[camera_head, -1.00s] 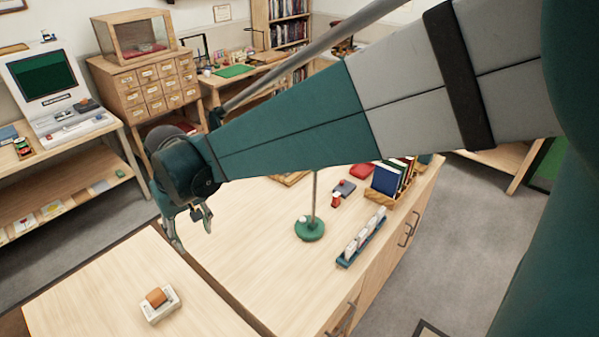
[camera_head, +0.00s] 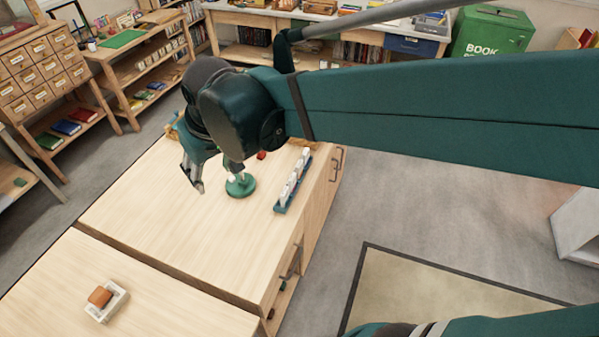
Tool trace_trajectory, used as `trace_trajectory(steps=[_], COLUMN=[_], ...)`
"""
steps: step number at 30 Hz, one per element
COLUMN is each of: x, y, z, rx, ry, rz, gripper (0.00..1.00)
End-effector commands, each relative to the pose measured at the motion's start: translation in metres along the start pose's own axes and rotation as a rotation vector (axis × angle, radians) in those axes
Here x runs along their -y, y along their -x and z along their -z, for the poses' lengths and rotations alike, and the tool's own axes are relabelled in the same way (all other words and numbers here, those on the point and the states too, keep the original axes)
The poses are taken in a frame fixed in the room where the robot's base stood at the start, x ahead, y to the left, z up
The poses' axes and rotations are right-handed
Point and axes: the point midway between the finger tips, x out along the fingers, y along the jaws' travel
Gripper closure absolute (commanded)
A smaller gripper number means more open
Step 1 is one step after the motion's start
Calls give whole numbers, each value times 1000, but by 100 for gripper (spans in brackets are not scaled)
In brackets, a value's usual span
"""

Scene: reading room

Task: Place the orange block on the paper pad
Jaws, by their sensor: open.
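The orange block (camera_head: 100,297) rests on a small white, pad-like object (camera_head: 116,303) on the near wooden table. It sits toward the white object's left side. I take this to be the paper pad, but it is too small to be sure. My gripper (camera_head: 197,184) hangs over the farther table, pointing down. It is well away from the block, up and to the right in the picture. Its jaws are open and I see nothing between them.
A green round base (camera_head: 240,185) stands just right of my gripper. A blue rack with white pieces (camera_head: 292,180) lies farther right. A narrow gap separates the near table (camera_head: 180,315) from the farther table (camera_head: 170,225). Much of the farther tabletop is bare.

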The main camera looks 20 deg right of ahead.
Motion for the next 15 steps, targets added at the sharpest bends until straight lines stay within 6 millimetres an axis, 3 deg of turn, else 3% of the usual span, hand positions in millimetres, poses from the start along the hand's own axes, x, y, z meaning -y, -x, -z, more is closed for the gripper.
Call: trace_trajectory(steps=[3, 15], x=[-25, -91], y=[10, 37], z=[-18, -75], rx=[-28, -125], ry=[-36, -142], rz=[-16, -73], gripper=[55, 55])
